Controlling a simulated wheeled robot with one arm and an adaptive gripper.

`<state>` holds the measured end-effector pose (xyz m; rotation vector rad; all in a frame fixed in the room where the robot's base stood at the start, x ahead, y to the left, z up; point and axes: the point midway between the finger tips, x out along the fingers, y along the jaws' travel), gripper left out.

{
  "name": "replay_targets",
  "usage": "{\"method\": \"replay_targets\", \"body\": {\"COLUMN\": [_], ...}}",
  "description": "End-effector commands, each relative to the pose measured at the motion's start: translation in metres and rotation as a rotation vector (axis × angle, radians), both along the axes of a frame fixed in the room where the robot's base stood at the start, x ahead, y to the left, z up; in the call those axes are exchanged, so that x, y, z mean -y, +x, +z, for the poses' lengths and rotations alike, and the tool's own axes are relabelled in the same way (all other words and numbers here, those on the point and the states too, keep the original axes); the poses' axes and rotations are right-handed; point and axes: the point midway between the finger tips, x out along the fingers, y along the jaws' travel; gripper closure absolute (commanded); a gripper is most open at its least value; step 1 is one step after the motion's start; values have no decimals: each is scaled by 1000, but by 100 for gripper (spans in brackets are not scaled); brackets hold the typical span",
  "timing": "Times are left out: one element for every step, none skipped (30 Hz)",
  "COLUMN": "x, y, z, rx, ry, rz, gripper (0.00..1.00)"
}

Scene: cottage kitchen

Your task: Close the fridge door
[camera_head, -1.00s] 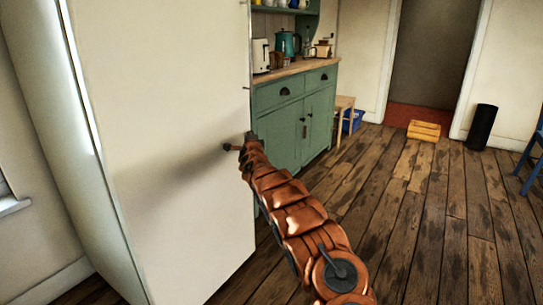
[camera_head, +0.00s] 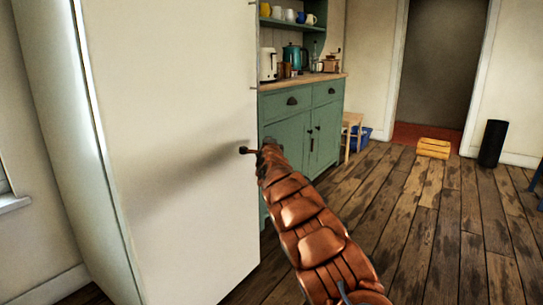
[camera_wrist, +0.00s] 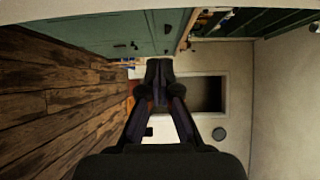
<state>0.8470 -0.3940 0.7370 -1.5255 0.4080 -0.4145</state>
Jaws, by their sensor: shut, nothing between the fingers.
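The fridge (camera_head: 95,190) stands at the left of the head view. Its broad, flat cream panel (camera_head: 175,110), which looks like the door, faces me. I cannot tell from this angle how far the door stands from the fridge body. My gripper (camera_head: 247,150) is at the panel's right edge, in front of it at mid height. A shadow falls across the panel beside it. Whether it touches the panel is unclear. In the wrist view my gripper (camera_wrist: 160,72) is shut and empty, and a pale strip (camera_wrist: 60,12), perhaps the panel, runs along the top.
A green cabinet (camera_head: 290,135) with a kettle (camera_head: 293,57) and toaster (camera_head: 268,66) stands behind my arm. A small wooden stool (camera_head: 352,135), blue crate (camera_head: 360,140), yellow crate (camera_head: 433,148) and black cylinder (camera_head: 492,143) are farther back. The wooden floor (camera_head: 430,220) at right is clear.

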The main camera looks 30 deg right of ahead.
Motion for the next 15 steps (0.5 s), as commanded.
{"method": "replay_targets", "body": {"x": [-1,-2,-2,-3,-4,-5,-5,-6,-6,-6,-7,-8,-9,-10,-11], "y": [-3,-5,-8,-9,-11,-13,-14,-16,-18,-20,-22,-24,-26,-27,-30], "z": [-6,-6,-6,-5,-4,-4,-4,-4,-5,-5,-5,-5,-5,-5,-5], "rx": [-1,-2,-1,-1,0,1,1,1,1,1,1,1,2,0,0], "ry": [-3,-3,-3,-3,-4,-4,-4,-4,-3,-2,-2,-2,-3,-4,-4], "rz": [-1,-1,-2,-2,-2,-2,-2,-2,-3,-3,-4,-4,-4,-4,-3], "gripper": [100,100,100,100,100,100,100,100,100,100,100,100,100,100,100]}}
